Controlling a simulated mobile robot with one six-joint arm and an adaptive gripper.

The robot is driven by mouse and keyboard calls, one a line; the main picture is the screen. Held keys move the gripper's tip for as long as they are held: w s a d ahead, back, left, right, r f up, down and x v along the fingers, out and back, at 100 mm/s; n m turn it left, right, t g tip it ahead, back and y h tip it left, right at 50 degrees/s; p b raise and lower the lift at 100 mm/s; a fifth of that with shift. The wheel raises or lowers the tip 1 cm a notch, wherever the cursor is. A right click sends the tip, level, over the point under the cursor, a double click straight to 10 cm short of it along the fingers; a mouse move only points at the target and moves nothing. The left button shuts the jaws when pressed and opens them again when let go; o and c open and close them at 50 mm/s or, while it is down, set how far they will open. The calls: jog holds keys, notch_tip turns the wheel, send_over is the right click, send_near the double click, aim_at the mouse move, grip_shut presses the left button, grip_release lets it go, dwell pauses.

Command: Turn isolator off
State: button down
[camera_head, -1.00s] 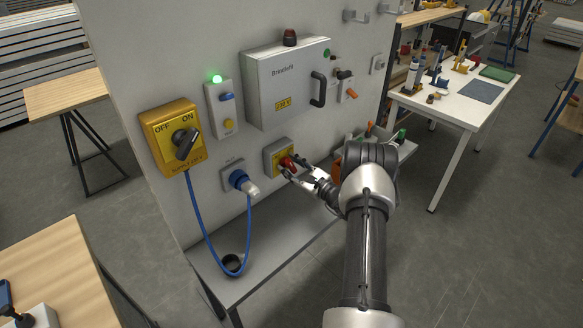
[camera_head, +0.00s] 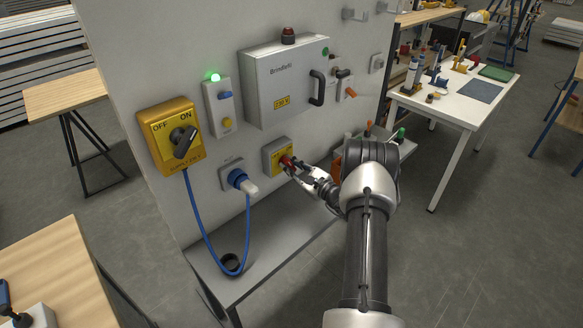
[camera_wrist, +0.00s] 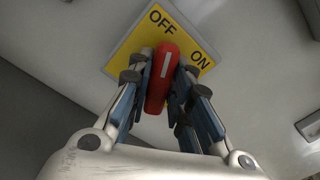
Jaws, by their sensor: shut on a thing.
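The isolator is a grey box with a yellow plate (camera_wrist: 132,58) marked OFF and ON; it shows on the panel in the head view (camera_head: 268,154). Its red handle (camera_wrist: 160,85) carries a white line, and the white-lined end points toward OFF in the wrist view. My gripper (camera_head: 291,168) is at the handle. In the wrist view my gripper (camera_wrist: 161,108) has one finger on each side of the red handle, shut on it. The fingers hide part of the plate.
A yellow OFF/ON switch (camera_head: 168,148) with a black knob is at left. A blue plug (camera_head: 238,178) with a hanging cable is beside the isolator. A grey cabinet (camera_head: 283,90) is above, and a grey shelf (camera_head: 215,285) lies below.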

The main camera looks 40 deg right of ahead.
jog(key=shift+w+r+n+b, duration=0.1)
jog(key=shift+w+n+b, duration=0.1)
jog(key=shift+n+b, duration=0.9)
jog(key=shift+a+r+n+b, duration=0.1)
jog(key=shift+r+n+b, duration=0.3)
jog(key=shift+n, duration=0.3)
jog(key=shift+f, duration=0.1)
jog(key=c, duration=1.8)
grip_release()
jog(key=o, duration=0.3)
jog(key=shift+w+f, duration=0.1)
jog(key=shift+w, duration=0.05)
jog(key=shift+f, duration=0.25)
jog(key=shift+s, duration=0.3)
jog(key=s, duration=0.7)
jog(key=s+d, duration=0.1)
jog(key=s, duration=0.3)
jog(key=shift+s, duration=0.25)
